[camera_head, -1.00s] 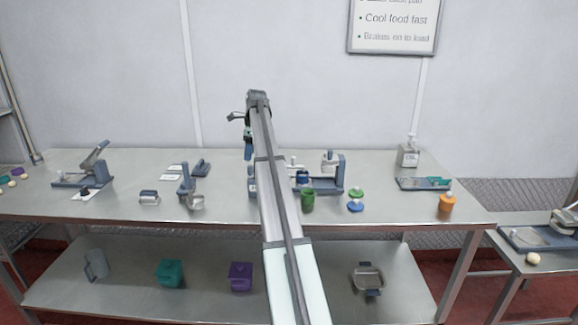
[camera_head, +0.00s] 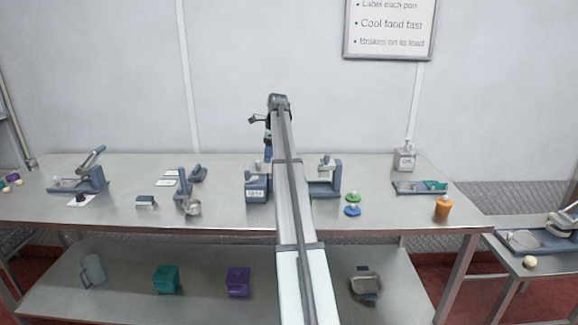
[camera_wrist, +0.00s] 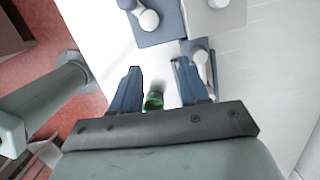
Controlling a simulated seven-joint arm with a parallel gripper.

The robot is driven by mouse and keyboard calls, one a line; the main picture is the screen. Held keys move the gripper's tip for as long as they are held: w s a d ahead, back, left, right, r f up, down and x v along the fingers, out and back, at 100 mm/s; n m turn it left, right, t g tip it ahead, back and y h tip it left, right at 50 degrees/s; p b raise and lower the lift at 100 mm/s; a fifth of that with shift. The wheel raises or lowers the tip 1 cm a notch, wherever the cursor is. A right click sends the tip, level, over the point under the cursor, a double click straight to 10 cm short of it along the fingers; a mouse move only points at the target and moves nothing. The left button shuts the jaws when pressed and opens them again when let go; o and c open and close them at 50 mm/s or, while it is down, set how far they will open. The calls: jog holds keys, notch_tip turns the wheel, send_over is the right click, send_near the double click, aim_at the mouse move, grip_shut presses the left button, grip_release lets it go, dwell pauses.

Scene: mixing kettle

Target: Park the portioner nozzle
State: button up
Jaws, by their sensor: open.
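My gripper (camera_wrist: 157,88) is open in the wrist view, its two blue fingers apart with nothing held between them. A green cup (camera_wrist: 154,101) shows in the gap, beyond the fingers. Past the fingertips are a blue-grey block with a white rounded piece (camera_wrist: 148,19) and another blue part with a white piece (camera_wrist: 202,58). I cannot tell which piece is the portioner nozzle. In the head view, a blue stand with a label (camera_head: 257,188) is left of my arm, and a blue stand (camera_head: 335,178) holding a pale piece (camera_head: 326,163) is right of it. My arm hides the space between.
An orange jar (camera_head: 443,207), a tray (camera_head: 420,187) and an oil bottle (camera_head: 404,158) are farther right. A scoop (camera_head: 192,207) and a lever press (camera_head: 85,178) are left.

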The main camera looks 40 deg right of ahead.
jog(key=s+d+r+n, duration=0.1)
jog(key=s+d, duration=0.1)
jog(key=d, duration=0.9)
jog(key=shift+s, duration=0.2)
jog(key=shift+w+a+f, duration=0.15)
jog(key=shift+w+f, duration=0.05)
jog(key=shift+f, duration=1.1)
jog(key=shift+w+a+f, duration=0.15)
jog(key=shift+f, duration=1.1)
jog(key=shift+w+a+f, duration=0.15)
jog(key=shift+w+f, duration=0.05)
jog(key=shift+f, duration=1.1)
jog(key=shift+f, duration=0.15)
jog(key=c, duration=0.6)
